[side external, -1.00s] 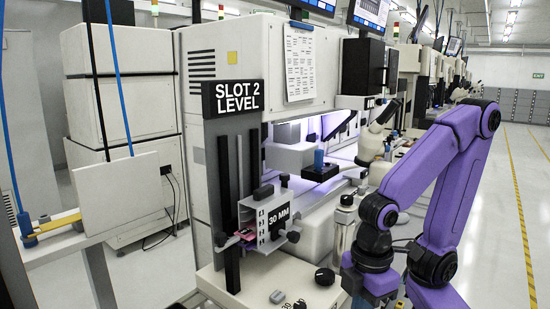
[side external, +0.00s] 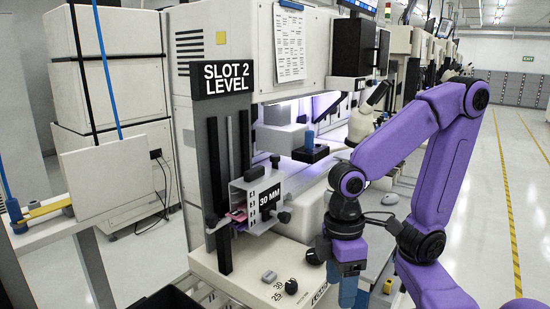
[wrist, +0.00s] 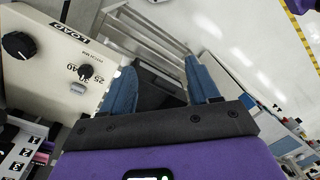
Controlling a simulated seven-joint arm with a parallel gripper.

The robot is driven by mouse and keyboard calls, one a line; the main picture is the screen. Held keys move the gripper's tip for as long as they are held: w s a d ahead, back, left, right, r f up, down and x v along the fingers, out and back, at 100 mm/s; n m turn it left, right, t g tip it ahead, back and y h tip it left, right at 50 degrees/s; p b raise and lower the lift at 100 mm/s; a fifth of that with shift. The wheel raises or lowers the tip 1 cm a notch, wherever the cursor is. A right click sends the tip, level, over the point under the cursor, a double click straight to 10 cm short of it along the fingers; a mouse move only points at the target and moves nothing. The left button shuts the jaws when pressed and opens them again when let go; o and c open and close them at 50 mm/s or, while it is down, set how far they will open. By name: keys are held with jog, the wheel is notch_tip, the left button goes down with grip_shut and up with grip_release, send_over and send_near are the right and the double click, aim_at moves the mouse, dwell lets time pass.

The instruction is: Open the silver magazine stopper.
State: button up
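The silver magazine (side external: 238,196) is an upright metal box with a black "30 MM" label, held on the rail of the machine. Its numbered slots and pink strips also show at the lower left of the wrist view (wrist: 22,158). Dark knobs sit on and beside it, but I cannot tell clearly which part is the stopper or how it stands. My gripper (wrist: 161,70) has its two blue fingers spread apart with nothing between them. In the side view my gripper (side external: 349,288) points down, to the right of the magazine and apart from it.
A cream control panel (side external: 262,284) with dark knobs lies below the magazine; it shows at upper left in the wrist view (wrist: 85,62). A "SLOT 2 LEVEL" sign (side external: 228,77) is above. A microscope (side external: 366,110) stands behind. Open floor (side external: 505,210) lies right.

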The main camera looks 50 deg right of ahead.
jog(key=w+d+r+m+g+y, duration=0.1)
jog(key=w+r+m+g+y, duration=0.2)
jog(key=w+m, duration=0.85)
jog(key=m+t+y, duration=0.6)
jog(key=m+t, duration=0.7)
jog(key=m, duration=1.2)
send_near(277, 155)
jog(key=shift+n, duration=0.25)
jog(key=x, duration=1)
jog(key=shift+w+a+f, duration=0.1)
jog(key=shift+a+f, duration=0.05)
jog(key=shift+a, duration=0.25)
